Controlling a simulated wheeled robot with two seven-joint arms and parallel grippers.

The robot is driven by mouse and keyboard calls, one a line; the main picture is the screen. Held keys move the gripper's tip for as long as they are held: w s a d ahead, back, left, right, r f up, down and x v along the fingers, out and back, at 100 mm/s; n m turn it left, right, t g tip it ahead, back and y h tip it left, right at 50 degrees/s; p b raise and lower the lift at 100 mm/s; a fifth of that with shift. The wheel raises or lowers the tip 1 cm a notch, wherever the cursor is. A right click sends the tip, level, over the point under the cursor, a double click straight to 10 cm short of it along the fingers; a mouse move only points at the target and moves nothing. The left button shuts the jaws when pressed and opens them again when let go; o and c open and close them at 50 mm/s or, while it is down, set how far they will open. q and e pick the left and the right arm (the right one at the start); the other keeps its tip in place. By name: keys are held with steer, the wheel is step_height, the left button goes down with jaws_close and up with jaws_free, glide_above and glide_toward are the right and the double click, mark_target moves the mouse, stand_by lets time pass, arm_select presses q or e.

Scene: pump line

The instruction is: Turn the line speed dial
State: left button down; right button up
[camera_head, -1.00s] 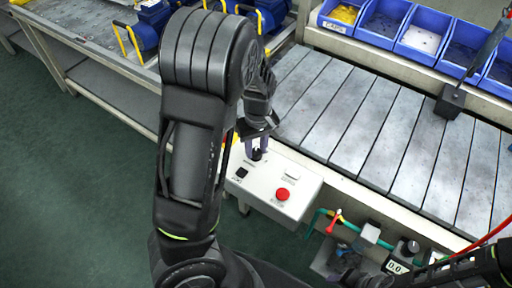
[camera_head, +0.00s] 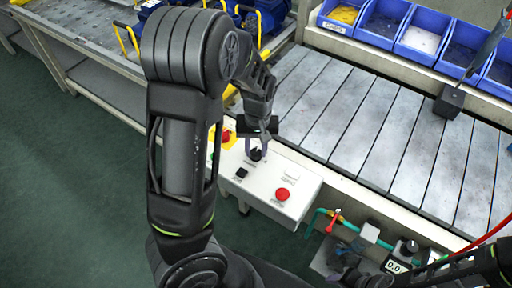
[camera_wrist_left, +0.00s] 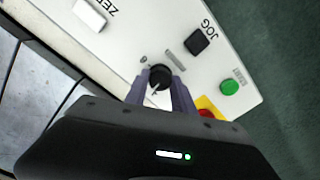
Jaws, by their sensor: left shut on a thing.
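The line speed dial, a round black knob (camera_head: 255,155), sits on top of the white control box (camera_head: 262,194). It also shows in the left wrist view (camera_wrist_left: 160,75), with a pale pointer mark. My left gripper (camera_head: 257,150) reaches down to the dial from above. Its two grey fingers (camera_wrist_left: 160,90) stand on either side of the dial and are shut on it. The scale beside the dial is partly visible. My right arm comes in at the lower right of the head view, and its gripper is not clear there.
On the box are a red button (camera_head: 283,194), a black jog switch (camera_head: 241,173), a green start button (camera_wrist_left: 230,87) and a yellow-backed red button (camera_head: 226,136). The slatted conveyor (camera_head: 345,120) runs behind, with blue bins (camera_head: 384,19) beyond. Green pipework (camera_head: 312,222) stands at the lower right.

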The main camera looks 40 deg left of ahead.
mark_target(257, 152)
arm_select(q)
steer(key=m, duration=0.3)
steer(key=shift+m, duration=0.4)
steer(key=shift+m+b, duration=0.55)
steer(key=shift+m, duration=1.05)
steer(key=c, duration=1.1)
jaws_free()
steer(key=shift+o, duration=0.2)
step_height(257, 152, up, 8)
steer(key=shift+d+f, duration=0.1)
